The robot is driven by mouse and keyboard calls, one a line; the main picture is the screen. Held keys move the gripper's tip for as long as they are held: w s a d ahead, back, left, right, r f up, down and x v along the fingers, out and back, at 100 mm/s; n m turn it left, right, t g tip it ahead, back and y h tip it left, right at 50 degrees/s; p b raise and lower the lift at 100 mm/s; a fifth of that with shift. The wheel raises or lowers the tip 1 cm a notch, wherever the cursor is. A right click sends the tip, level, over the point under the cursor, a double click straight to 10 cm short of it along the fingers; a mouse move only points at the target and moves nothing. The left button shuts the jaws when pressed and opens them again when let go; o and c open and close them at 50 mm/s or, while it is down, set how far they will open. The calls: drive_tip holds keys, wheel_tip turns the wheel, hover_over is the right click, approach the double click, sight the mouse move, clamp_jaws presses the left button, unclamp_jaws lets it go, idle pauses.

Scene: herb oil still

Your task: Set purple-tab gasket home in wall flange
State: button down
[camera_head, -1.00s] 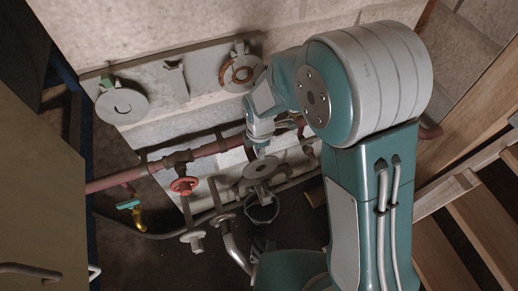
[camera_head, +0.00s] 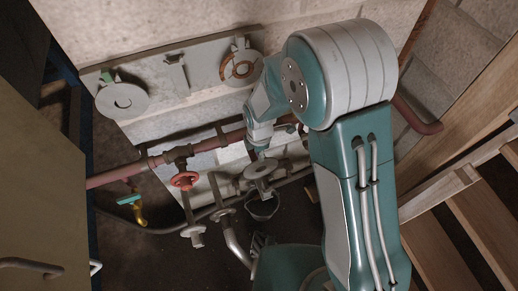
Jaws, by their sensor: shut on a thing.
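My gripper (camera_head: 262,148) reaches down in front of the wall, left of my arm's big teal joint. It is shut on a small, dark, thin thing at its tips, seen almost edge-on, which seems to be the gasket. I cannot make out a purple tab. Just below the tips is a grey round flange (camera_head: 260,169) on the pipework. The gripper looks close above it in the picture; whether they touch I cannot tell.
A dark red pipe (camera_head: 115,177) with a red handwheel (camera_head: 185,180) crosses below. Wooden steps (camera_head: 470,215) stand right.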

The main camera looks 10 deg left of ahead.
drive_tip(key=shift+f, duration=1.4)
drive_tip(key=shift+w, duration=0.1)
drive_tip(key=shift+c, duration=2)
unclamp_jaws()
wheel_tip(320, 180, up, 19)
